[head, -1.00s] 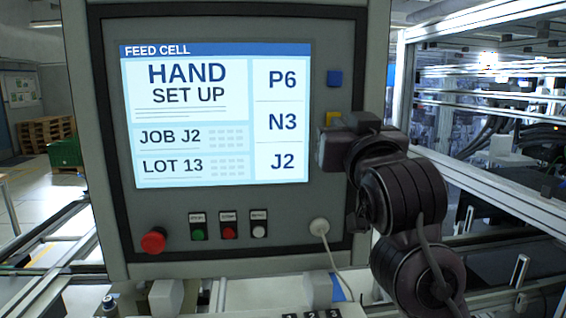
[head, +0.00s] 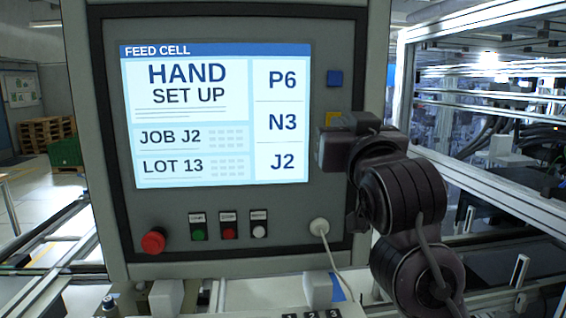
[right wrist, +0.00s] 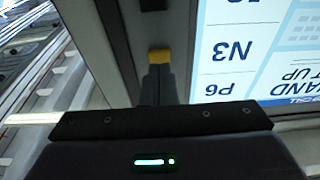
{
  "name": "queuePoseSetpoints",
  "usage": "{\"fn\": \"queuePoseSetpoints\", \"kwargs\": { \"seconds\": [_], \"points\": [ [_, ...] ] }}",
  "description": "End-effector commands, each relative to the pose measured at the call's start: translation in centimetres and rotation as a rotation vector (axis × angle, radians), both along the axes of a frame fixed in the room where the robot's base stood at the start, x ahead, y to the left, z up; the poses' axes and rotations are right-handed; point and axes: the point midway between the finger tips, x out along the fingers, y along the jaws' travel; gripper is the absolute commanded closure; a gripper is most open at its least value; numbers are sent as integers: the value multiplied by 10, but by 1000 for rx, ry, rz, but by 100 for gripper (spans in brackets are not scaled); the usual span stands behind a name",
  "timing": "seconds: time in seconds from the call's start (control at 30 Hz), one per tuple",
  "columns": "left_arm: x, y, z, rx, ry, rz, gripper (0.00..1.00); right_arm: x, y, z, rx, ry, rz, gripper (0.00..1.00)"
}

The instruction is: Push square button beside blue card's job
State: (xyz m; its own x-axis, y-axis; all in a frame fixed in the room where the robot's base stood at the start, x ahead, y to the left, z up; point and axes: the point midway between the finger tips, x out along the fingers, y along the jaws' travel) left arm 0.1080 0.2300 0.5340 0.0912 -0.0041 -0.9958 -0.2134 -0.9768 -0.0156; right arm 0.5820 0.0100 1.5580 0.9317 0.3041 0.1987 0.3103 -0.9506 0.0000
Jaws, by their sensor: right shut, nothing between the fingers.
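The panel screen (head: 215,115) lists P6, N3 and J2 down its right side and reads JOB J2 at lower left. A blue square button (head: 335,78) is beside P6. A yellow square button (head: 333,118) is beside N3, partly covered by my right gripper (head: 345,150). The area beside J2 is hidden behind the gripper. In the right wrist view the shut fingers (right wrist: 159,76) point at the yellow button (right wrist: 159,56), at or very near it; contact cannot be told. A dark block (right wrist: 153,4) shows at the top edge. I cannot make out a blue card. My left gripper is not in view.
Below the screen are a red knob (head: 153,241), several small push buttons and a cable plug (head: 319,227) with a hanging white cable. A blue piece (head: 339,290) lies below the panel, partly hidden. Metal framing (head: 480,190) stands to the right.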

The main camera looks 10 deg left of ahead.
Motion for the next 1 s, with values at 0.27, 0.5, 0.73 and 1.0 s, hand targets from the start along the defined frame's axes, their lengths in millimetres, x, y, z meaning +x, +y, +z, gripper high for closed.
{"fn": "queuePoseSetpoints", "kwargs": {
  "seconds": [0.27,0.5,0.73,1.0],
  "points": [
    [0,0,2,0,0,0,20,4,1,0,0,1,0,100],
    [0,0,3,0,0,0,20,7,3,1,0,0,0,100],
    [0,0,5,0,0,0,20,11,4,0,0,1,0,100],
    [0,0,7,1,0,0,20,15,5,0,1,0,0,100]
  ]
}}
